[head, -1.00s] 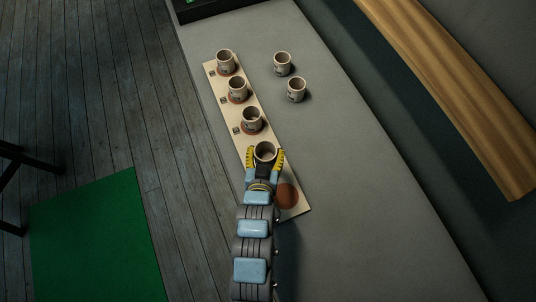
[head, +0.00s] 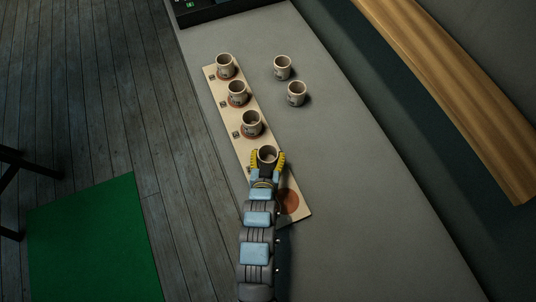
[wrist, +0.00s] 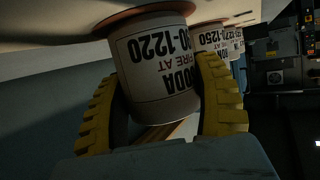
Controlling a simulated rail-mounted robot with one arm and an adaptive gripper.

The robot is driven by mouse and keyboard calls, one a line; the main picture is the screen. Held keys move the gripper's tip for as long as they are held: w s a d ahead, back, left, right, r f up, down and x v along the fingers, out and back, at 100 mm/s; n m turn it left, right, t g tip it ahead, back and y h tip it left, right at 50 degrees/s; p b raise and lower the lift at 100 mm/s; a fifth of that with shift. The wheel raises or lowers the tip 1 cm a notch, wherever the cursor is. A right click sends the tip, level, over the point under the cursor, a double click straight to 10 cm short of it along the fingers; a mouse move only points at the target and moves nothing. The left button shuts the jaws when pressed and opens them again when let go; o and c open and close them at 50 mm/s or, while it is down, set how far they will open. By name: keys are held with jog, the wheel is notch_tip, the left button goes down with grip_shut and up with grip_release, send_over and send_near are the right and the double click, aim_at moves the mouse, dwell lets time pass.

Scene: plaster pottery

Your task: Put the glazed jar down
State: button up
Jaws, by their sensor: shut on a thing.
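The glazed jar (head: 267,154) is a small pale cup-shaped jar over the near part of the pale board. My gripper (head: 267,158) is shut on it, with one yellow finger on each side. The jar looks upright and touching or very close to the disc; I cannot tell which.
The board (head: 266,176) holds three similar jars (head: 251,122) in a row beyond mine. A bare brown disc (head: 288,201) is at its near end. Two loose jars (head: 297,92) stand right of the board. The grey table (head: 370,220) is clear at the right.

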jog(key=o, duration=1.3)
jog(key=shift+c, duration=0.2)
jog(key=shift+r, duration=0.15)
jog(key=v, duration=1)
jog(key=shift+s+a+r+p, duration=0.1)
jog(key=shift+s+a+p, duration=0.05)
jog(key=shift+s+p, duration=0.25)
jog(key=shift+s+r, duration=0.2)
jog(key=shift+s, duration=0.3)
jog(key=shift+r, duration=0.1)
